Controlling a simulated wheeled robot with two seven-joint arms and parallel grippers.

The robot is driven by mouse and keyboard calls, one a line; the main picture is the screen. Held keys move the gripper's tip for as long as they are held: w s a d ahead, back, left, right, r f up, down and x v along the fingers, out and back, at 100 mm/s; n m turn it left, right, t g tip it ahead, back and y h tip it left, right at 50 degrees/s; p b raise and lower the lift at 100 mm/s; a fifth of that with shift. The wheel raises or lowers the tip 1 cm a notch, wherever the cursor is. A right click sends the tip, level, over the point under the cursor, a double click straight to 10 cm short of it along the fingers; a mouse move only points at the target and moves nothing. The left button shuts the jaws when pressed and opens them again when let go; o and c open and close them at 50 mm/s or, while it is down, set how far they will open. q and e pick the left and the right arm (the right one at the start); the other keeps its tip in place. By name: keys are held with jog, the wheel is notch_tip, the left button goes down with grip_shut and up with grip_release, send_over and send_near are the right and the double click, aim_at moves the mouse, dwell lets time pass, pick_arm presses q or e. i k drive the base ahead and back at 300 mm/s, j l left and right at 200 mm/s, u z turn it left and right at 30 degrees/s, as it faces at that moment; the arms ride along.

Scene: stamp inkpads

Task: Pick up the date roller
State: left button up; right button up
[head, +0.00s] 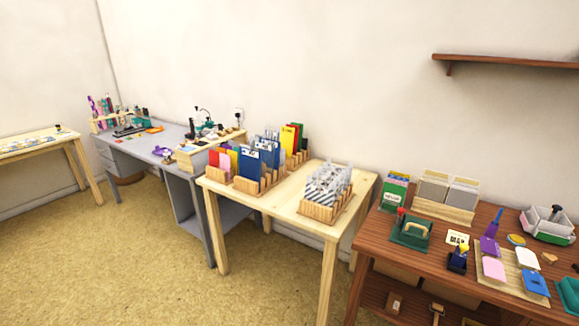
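I cannot tell for certain which thing is the date roller. On the brown table (385,268) at the right, a small dark blue stamp-like thing with a yellow top (458,259) stands left of the inkpad tray. A purple-handled thing (490,240) stands behind the tray. These are too small to make out in detail. Neither of my grippers is in view.
A light wooden tray (516,294) holds several coloured pads. A pale wooden table (288,214) with file racks and a grey desk (150,147) stand left. The floor in front (120,260) is clear.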

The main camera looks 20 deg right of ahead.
aim_at(458, 259)
jog(key=z, duration=2.05)
